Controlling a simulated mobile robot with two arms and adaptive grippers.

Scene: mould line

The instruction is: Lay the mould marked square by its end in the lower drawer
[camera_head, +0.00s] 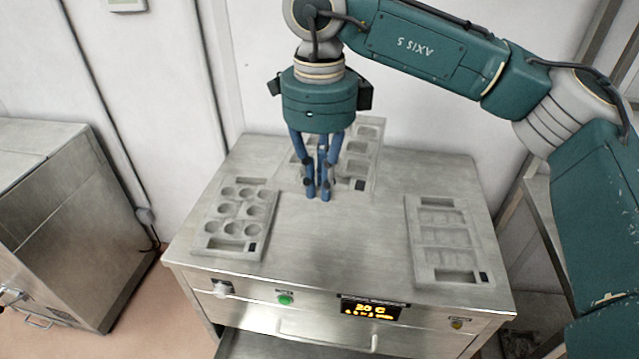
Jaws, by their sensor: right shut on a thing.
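Three grey moulds are at the top of the steel cabinet (340,262). The left mould (213,230) has round cavities; the right mould (465,225) has broad, low cavities. The middle mould (367,147), at the back, is partly hidden by my right gripper (318,193). That gripper points down, its blue fingers shut on the middle mould near its near end. Each mould has a small dark mark at its near end; the marks are too small to read. A dark tray-like surface (250,346), possibly the open lower drawer, shows below the cabinet front. My left gripper is out of view.
The cabinet front has a lit display (371,310), a green button (285,299) and a bar handle (325,338). Another steel unit (70,230) stands at the left. A rack (540,215) stands close at the right. The cabinet top is clear between the outer moulds.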

